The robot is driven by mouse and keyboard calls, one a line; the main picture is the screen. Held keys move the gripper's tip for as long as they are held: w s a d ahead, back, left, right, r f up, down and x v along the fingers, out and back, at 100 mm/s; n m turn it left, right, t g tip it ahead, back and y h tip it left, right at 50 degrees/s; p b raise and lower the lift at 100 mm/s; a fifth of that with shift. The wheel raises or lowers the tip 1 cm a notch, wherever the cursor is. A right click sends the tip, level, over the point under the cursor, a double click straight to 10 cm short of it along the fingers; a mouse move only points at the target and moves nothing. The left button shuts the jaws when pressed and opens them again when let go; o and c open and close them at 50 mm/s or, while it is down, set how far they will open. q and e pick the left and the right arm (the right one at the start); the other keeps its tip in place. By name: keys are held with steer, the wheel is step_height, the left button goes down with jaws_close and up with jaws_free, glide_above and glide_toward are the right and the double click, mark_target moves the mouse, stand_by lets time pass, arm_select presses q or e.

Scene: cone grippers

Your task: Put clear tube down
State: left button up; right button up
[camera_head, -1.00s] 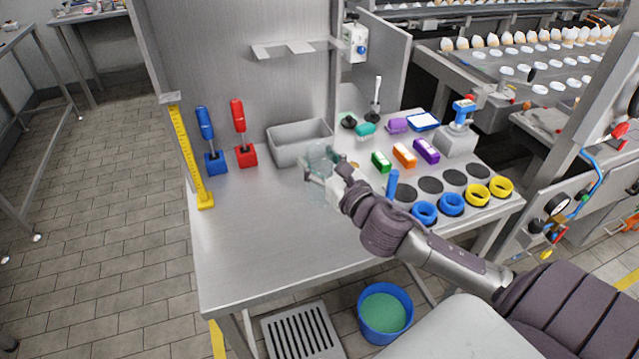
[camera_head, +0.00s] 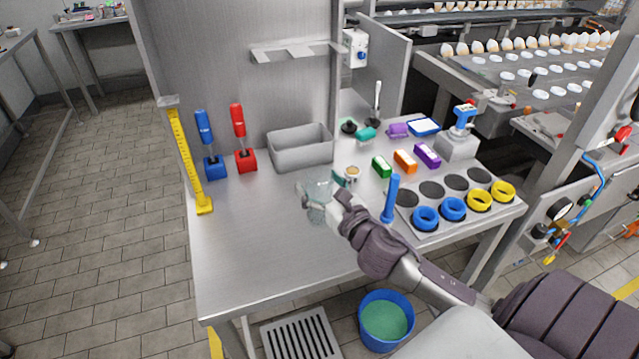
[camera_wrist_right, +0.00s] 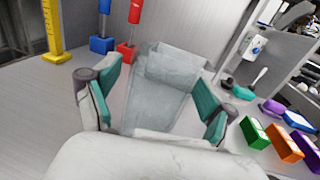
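The clear tube (camera_head: 319,187) is a see-through, pale glassy vessel over the front-middle part of the steel table. My right gripper (camera_head: 321,186) is around it. In the right wrist view the tube (camera_wrist_right: 163,92) stands between the two teal-padded fingers of the gripper (camera_wrist_right: 164,68), with a narrow gap showing at each side, so the fingers look open. The tube's base is hidden by the pale gripper body, so I cannot tell for sure whether it rests on the table. My left gripper is out of view.
A grey metal bin (camera_head: 301,150) stands behind the tube. A small tan-topped item (camera_head: 352,171) and a green block (camera_head: 381,166) lie to its right. A blue cylinder (camera_head: 390,198) stands beside the rack plate (camera_head: 405,215). The table (camera_head: 262,245) is bare at front left.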

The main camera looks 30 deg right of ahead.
steer(key=shift+r, duration=0.15)
steer(key=s+b, duration=0.2)
steer(key=s, duration=1)
steer(key=shift+a, duration=0.25)
